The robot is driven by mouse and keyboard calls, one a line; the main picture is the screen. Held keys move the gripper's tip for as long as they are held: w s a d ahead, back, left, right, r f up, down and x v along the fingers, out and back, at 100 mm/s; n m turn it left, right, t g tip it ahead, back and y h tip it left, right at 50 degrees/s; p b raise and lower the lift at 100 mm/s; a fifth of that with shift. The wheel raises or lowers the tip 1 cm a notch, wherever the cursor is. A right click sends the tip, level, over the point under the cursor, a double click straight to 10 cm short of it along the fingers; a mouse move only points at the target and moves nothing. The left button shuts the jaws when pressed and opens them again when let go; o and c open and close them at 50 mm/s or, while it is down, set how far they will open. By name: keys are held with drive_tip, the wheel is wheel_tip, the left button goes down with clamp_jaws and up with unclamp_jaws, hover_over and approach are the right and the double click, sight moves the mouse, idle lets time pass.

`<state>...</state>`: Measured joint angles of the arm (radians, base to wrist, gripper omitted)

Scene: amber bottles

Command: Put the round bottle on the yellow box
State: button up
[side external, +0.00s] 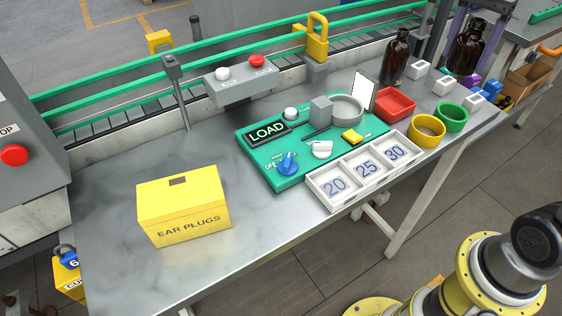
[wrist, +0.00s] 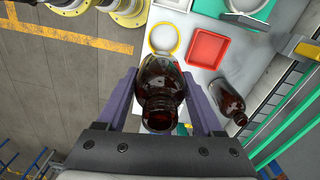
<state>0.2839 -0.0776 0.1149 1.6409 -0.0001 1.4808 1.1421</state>
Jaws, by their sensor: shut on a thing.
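The round amber bottle (wrist: 158,75) is between the two purple-grey fingers of my gripper (wrist: 160,84), which is shut on it. In the side external view this bottle (side external: 468,50) is at the far right end of the bench, upright, with my gripper (side external: 469,45) around it. I cannot tell whether its base touches the bench. The yellow box (side external: 184,208), marked EAR PLUGS, stands at the bench's front left, far from my gripper. Its top has a dark slot and is otherwise bare. The box is not in the wrist view.
A slimmer amber bottle (side external: 396,58) stands left of the held one. A red tray (side external: 394,104), yellow ring (side external: 427,130), green ring (side external: 453,117), numbered white tray (side external: 362,172) and green LOAD panel (side external: 258,160) fill the middle. Bare bench surrounds the yellow box.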

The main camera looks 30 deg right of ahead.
drive_tip(key=w+a+r+n, duration=0.2)
drive_tip(key=a+r+n, duration=0.15)
drive_tip(key=a, duration=0.75)
drive_tip(key=w+a+r+n, duration=0.2)
drive_tip(key=a+n, duration=0.3)
drive_tip(key=a, duration=0.6)
drive_tip(key=s+a+n, duration=0.3)
drive_tip(key=s+a, duration=0.1)
drive_tip(key=a, duration=0.5)
drive_tip(key=s+a+n, duration=0.3)
drive_tip(key=s+a, duration=0.1)
drive_tip(key=a, duration=0.5)
approach(204, 197)
drive_tip(key=shift+s+d+f, duration=0.4)
drive_tip(key=shift+s+d, duration=0.05)
drive_tip(key=shift+d, duration=0.05)
drive_tip(key=shift+w+a+f, duration=0.25)
drive_tip(key=shift+f, duration=0.2)
drive_tip(key=shift+w+a+f, duration=0.1)
drive_tip(key=shift+f, duration=0.8)
drive_tip(key=shift+w+a+f, duration=0.1)
drive_tip(key=shift+f, duration=0.8)
drive_tip(key=shift+f, duration=0.1)
